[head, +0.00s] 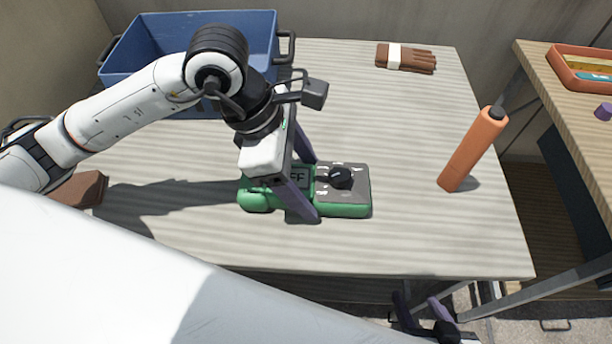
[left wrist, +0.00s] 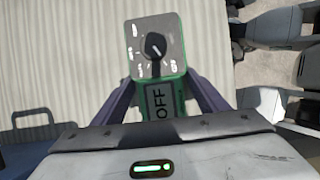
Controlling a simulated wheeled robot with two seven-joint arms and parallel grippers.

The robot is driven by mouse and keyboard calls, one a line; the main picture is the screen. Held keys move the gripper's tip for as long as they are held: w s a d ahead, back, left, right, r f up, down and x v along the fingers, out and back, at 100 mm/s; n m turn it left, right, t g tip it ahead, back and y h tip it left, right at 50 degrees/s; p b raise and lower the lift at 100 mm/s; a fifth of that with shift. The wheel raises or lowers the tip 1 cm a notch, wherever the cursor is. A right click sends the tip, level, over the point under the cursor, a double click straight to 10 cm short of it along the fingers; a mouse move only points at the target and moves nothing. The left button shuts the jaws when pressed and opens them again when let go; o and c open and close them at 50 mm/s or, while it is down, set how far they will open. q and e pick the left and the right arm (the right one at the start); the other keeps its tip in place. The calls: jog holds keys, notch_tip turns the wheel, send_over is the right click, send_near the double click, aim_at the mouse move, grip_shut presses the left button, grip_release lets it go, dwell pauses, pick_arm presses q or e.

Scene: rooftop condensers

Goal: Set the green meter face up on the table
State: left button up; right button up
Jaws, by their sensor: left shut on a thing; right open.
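The green meter (head: 356,196) lies flat and face up at the middle of the table (head: 410,245), with its dark dial and OFF display showing. It appears to touch the table top. My left gripper (head: 311,189) is above it, shut on its body across the display part, one finger on each side. In the left wrist view the meter's grey face (left wrist: 172,65) sticks out beyond the fingers, dial upward. My right gripper (head: 422,303) is open and empty, below the table's front edge.
A blue crate (head: 125,52) stands at the back left. Brown gloves (head: 405,58) lie at the back, and an orange cylinder (head: 470,153) with a dark top stands at the right. A brown object (head: 82,189) lies at the left. A side table (head: 570,110) holds an orange tray (head: 575,72).

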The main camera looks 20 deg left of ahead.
pick_arm(q)
jog(key=o, duration=1.4)
jog(key=shift+o, duration=0.2)
jog(key=p+v, duration=0.1)
jog(key=v, duration=1.1)
jog(key=shift+p, duration=0.3)
